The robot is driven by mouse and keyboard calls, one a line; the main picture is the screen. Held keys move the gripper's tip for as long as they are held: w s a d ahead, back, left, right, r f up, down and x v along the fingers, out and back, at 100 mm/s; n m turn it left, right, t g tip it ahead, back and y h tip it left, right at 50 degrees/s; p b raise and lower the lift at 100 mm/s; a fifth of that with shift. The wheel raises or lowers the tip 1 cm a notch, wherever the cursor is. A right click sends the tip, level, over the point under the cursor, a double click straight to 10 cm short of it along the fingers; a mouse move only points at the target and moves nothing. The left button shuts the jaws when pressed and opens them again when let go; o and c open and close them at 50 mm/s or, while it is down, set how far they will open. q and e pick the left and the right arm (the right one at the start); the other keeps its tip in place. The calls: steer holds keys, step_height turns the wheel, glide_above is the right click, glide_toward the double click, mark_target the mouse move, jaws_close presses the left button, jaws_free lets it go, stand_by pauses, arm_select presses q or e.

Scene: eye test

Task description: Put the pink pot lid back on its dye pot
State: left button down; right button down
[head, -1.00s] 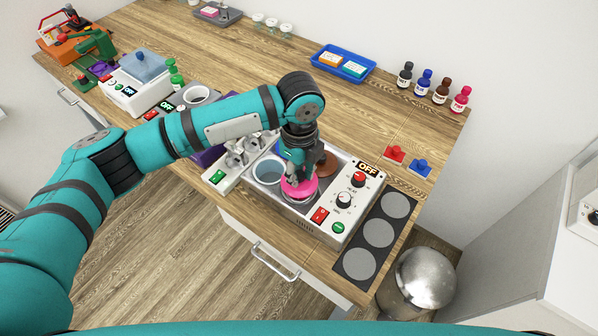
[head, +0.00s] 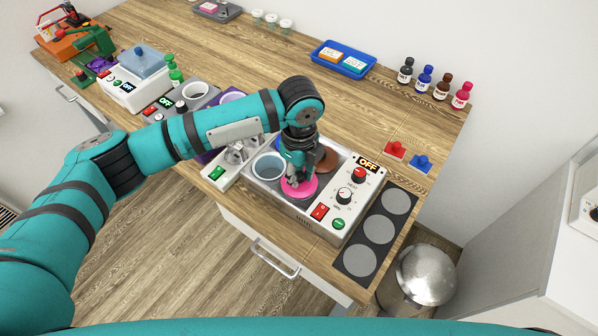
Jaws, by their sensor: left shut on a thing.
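The pink pot lid (head: 304,190) is in my left gripper (head: 296,179), whose fingers are shut on its top. The lid lies about level over the front pot position of the white dye bath (head: 307,213). It hides the dye pot under it, so I cannot tell whether it is fully seated on the rim. An open grey-blue pot (head: 268,168) stands to its left in the bath. A brown lid (head: 327,159) shows behind to the right. My left wrist hides part of the bath's back. My right gripper is not in view.
The bath's control panel (head: 343,209) has knobs, buttons and an OFF sign. A dark mat with grey discs (head: 379,229) lies at the right. Red (head: 395,150) and blue (head: 421,163) small pieces, bottles (head: 441,89) and a blue tray (head: 343,60) stand behind.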

arm_select(q)
steer(key=shift+f, duration=0.4)
steer(key=c, duration=0.7)
jaws_free()
steer(key=shift+c, duration=0.2)
step_height(320, 180, up, 2)
steer(key=shift+r+p, duration=0.15)
steer(key=shift+p, duration=1.1)
step_height(320, 180, up, 4)
steer(key=p, duration=0.4)
